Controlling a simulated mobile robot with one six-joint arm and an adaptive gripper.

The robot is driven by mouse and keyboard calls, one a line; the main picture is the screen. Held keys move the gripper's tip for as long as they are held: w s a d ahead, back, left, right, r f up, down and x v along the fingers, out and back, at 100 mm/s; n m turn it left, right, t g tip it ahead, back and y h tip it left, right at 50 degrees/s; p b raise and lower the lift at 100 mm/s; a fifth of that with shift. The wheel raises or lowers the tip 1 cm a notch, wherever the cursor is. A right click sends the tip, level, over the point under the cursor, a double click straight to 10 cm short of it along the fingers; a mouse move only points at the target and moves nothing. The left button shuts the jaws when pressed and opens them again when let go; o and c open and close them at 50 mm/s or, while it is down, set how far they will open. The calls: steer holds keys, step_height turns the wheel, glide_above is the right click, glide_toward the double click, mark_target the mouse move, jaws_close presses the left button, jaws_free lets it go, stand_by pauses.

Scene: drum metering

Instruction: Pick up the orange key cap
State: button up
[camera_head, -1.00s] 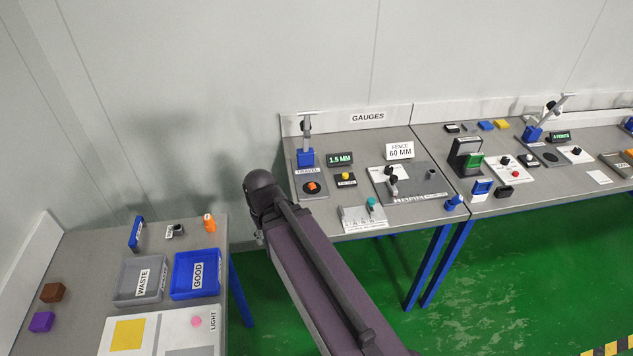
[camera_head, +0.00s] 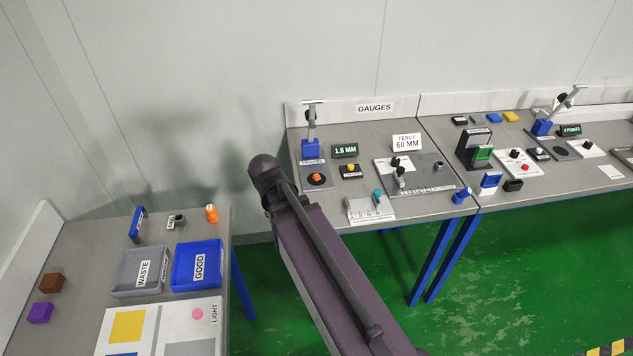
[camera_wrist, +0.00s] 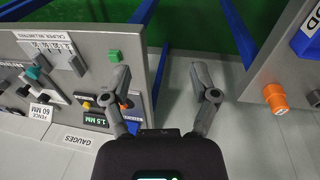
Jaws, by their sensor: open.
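An orange capped piece (camera_head: 211,213), likely the orange key cap, stands at the back right of the left table, behind the blue GOOD tray. In the wrist view it is an orange cylinder (camera_wrist: 275,97) near the table edge on the right. My gripper (camera_wrist: 165,88) is open and empty, its two fingers spread over the gap between the tables, apart from the orange piece. In the head view my arm hides the fingers. Another orange piece (camera_head: 317,177), small and block-like, sits on the gauge at the GAUGES bench.
The GOOD tray (camera_head: 197,264) and grey WASTE tray (camera_head: 126,287) sit in front of the orange capped piece. A blue upright part (camera_head: 137,223) and small dark fitting (camera_head: 179,219) stand to its left. The GAUGES bench (camera_head: 345,222) is right of my arm.

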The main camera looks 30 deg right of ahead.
steer(key=w+d+f+m+h+b, duration=0.1)
steer(key=w+d+m+h+b, duration=0.1)
steer(key=w, duration=0.5)
steer(key=w+d+f+m+h+b, duration=0.2)
steer(key=w+d+m+h+b, duration=0.1)
steer(key=w+m+b, duration=0.3)
steer(key=w+d+f+m+t+h+b, duration=0.1)
steer(key=w+d+f+m+h+b, duration=0.1)
steer(key=w+m+h+b, duration=0.3)
steer(key=w+d+m, duration=0.1)
steer(key=w, duration=0.1)
steer(key=shift+w+f+b, duration=0.15)
steer(key=shift+w+b, duration=0.2)
steer(key=shift+d+f, duration=0.1)
steer(key=b, duration=0.4)
glide_toward(316, 176)
steer(key=shift+d+f, duration=0.95)
steer(key=shift+f, duration=0.05)
steer(key=shift+d+f, duration=0.2)
steer(key=shift+d, duration=0.4)
steer(key=shift+w+r+b+x, duration=0.1)
steer(key=shift+b+x, duration=0.5)
steer(key=shift+x, duration=0.7)
steer(key=shift+w+r+b+x, duration=0.1)
steer(key=shift+b+x, duration=0.45)
steer(key=shift+x, duration=0.75)
steer(key=shift+d, duration=0.15)
